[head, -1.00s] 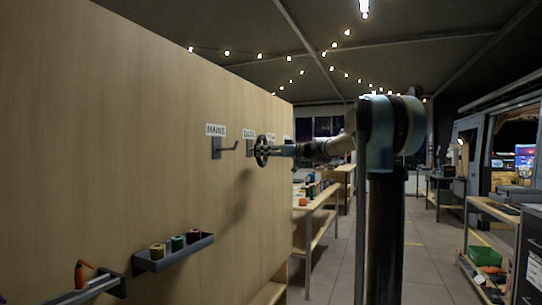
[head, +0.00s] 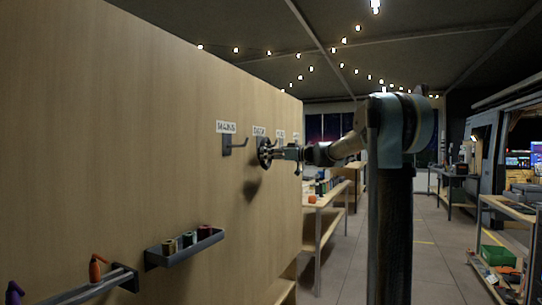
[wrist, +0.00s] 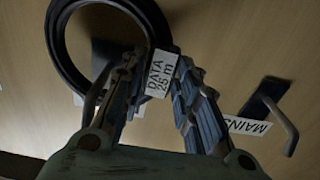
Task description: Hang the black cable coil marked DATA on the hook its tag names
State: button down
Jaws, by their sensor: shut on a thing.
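My gripper (head: 287,153) is shut on the black cable coil (head: 264,153) and holds it upright close to the wooden wall. In the wrist view the coil (wrist: 54,38) is a black ring at the upper left, and its white tag (wrist: 160,74) reading "DATA 25 m" sits between my fingertips (wrist: 152,66). The DATA label (head: 259,130) is just above the coil in the head view. A dark hook plate (wrist: 104,52) shows through the ring in the wrist view. I cannot tell whether the hook's rod passes through the coil.
The empty MAINS hook (head: 236,144) is to the left under its label (head: 226,127); this hook (wrist: 282,112) is at the right in the wrist view. More labels follow farther along the wall. A spool shelf (head: 185,250) is below.

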jog(key=shift+f, duration=0.1)
jog(key=c, duration=1.2)
grip_release()
jog(key=shift+o, duration=0.2)
jog(key=v, duration=2)
